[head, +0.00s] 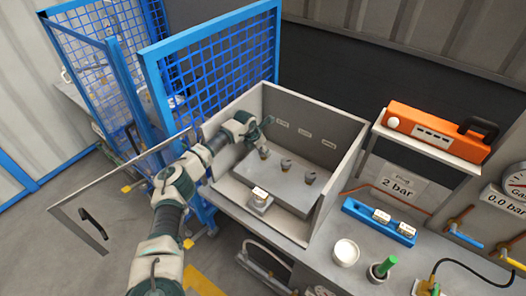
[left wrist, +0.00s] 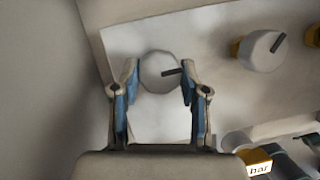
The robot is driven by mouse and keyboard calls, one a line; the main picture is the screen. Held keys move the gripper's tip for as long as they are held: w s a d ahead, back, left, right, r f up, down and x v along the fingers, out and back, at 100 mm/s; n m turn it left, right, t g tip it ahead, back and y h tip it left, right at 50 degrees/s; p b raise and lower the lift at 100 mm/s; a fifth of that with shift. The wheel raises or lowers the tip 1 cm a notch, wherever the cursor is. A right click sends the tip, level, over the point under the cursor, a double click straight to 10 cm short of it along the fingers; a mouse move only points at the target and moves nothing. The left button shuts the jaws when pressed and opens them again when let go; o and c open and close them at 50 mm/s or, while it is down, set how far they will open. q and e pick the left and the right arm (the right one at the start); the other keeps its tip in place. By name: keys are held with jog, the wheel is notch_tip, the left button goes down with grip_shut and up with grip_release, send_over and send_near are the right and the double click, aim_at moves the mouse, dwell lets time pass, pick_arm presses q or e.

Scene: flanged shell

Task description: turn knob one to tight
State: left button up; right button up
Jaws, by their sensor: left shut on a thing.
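Three knobs stand in a row on a grey block (head: 280,183) inside an open-topped box. My left gripper (head: 262,144) reaches in over the box's left side and is at the leftmost knob (head: 264,154). In the left wrist view, its two blue-padded fingers (left wrist: 160,80) are on either side of this round grey knob (left wrist: 157,68), shut on it. The knob's dark pointer aims to the right in that view. The middle knob (head: 286,165) and the right knob (head: 310,179) are free. The knob labels are too small to read. My right gripper is not in view.
The box's right wall (head: 338,190) rises beside the knobs. A small pale-topped block (head: 260,197) sits at its front left. An open door panel (head: 125,190) with a black handle is at left. A blue mesh fence (head: 225,60) stands behind my arm.

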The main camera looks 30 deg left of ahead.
pick_arm(q)
jog(key=shift+w+a+r, duration=0.1)
jog(key=shift+r, duration=0.15)
dwell(0.3)
jog(key=o, duration=1)
jog(key=shift+o, duration=0.7)
jog(key=shift+f, duration=0.2)
jog(key=v, duration=1.1)
jog(key=shift+a+r, duration=0.3)
jog(key=shift+r, duration=0.05)
jog(key=shift+f, duration=0.1)
